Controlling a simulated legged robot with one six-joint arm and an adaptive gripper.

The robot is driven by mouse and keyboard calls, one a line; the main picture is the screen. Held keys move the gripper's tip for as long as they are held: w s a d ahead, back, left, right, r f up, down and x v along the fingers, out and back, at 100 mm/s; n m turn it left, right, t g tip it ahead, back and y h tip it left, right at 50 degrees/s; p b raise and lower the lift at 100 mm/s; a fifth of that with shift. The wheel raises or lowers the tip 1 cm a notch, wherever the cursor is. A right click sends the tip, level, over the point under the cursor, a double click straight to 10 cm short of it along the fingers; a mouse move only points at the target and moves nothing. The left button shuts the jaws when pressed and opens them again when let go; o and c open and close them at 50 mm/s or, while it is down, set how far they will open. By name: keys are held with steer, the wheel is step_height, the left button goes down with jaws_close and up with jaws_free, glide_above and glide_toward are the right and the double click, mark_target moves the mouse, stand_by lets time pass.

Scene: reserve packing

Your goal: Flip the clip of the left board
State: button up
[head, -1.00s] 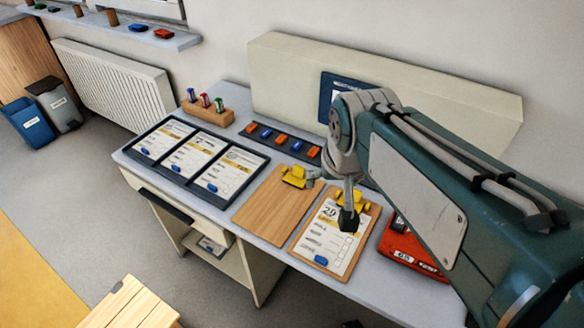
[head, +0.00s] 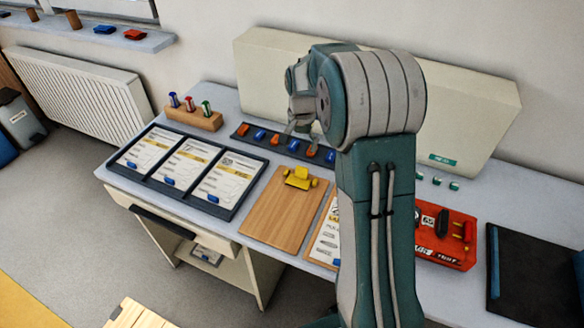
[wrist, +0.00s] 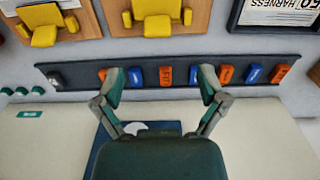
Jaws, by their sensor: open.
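The left board (head: 272,215) is a bare wooden clipboard on the desk, with a yellow clip (head: 299,178) at its far end. In the wrist view the picture is turned round, and this clip (wrist: 157,20) shows at the top middle. The right board (head: 318,232) carries a printed sheet and is mostly hidden behind my arm; its yellow clip (wrist: 45,25) shows at the top left of the wrist view. My gripper (wrist: 160,80) is open and empty. It is over the dark strip behind the left board, apart from the clip.
The dark strip (wrist: 65,77) holds several orange and blue pieces. A three-part tray of sheets (head: 237,207) lies left of the board. A wooden block with markers (head: 195,118) stands behind it. A red box (head: 450,255) and dark folder (head: 535,275) lie right.

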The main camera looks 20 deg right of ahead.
mark_target(301, 170)
steer(key=shift+w+d+f, duration=0.1)
steer(key=shift+d+f, duration=0.2)
steer(key=shift+f, duration=0.3)
step_height(301, 170, down, 9)
steer(key=shift+a+f, duration=0.15)
steer(key=shift+f, duration=0.25)
steer(key=shift+d+f, duration=0.1)
steer(key=shift+d, duration=0.15)
steer(key=shift+a, duration=0.1)
steer(key=c, duration=1.2)
